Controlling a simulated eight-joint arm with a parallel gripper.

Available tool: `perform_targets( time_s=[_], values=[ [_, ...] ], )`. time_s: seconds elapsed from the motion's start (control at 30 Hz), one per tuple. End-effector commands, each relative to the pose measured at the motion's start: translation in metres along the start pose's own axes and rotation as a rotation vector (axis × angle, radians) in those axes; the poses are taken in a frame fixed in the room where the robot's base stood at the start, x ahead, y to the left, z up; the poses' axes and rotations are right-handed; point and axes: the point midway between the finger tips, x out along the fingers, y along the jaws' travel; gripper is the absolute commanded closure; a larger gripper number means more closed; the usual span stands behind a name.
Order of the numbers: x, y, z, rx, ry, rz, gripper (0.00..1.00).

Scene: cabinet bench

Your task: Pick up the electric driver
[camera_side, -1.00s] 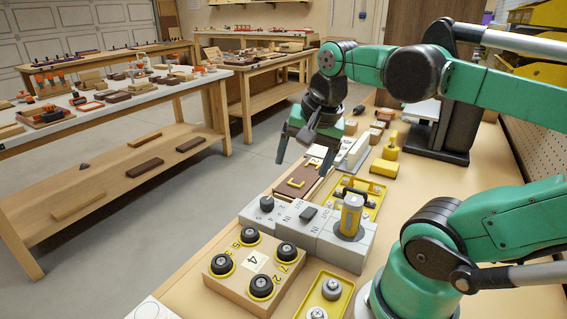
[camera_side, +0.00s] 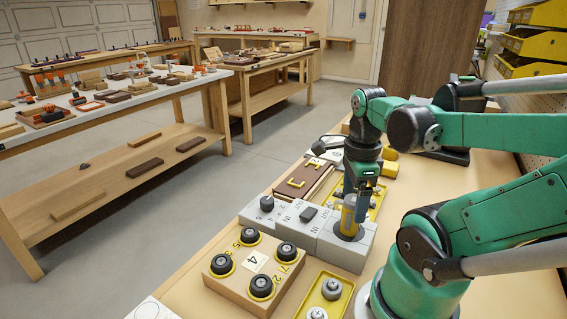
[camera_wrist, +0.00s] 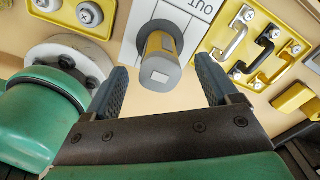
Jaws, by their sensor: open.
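The electric driver (camera_side: 348,218), a yellow and grey cylinder-shaped tool, stands upright in a grey block (camera_side: 345,250) on the bench. In the wrist view the driver (camera_wrist: 160,62) shows end-on, its grey end facing the camera. My gripper (camera_side: 357,203) points down over it in the side view and hides part of its upper end. In the wrist view my gripper (camera_wrist: 163,80) is open and empty, one finger left and one right of the driver, with gaps on both sides.
A yellow tray with handles (camera_wrist: 240,72) lies close on the right in the wrist view. A wooden box with black knobs (camera_side: 255,268) and a yellow tray with grey knobs (camera_side: 330,290) stand in front of the block. Brown boards (camera_side: 303,180) lie behind.

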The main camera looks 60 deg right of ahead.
Motion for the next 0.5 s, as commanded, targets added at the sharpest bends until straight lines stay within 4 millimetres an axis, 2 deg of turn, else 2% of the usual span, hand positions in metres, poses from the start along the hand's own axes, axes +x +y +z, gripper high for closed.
perform_targets(
  time_s=[0.2,0.5],
  values=[
    [0.020,-0.001,0.000,-0.001,0.000,0.000,0.19],
    [0.029,0.000,0.000,-0.001,0.000,0.000,0.19]
  ],
)
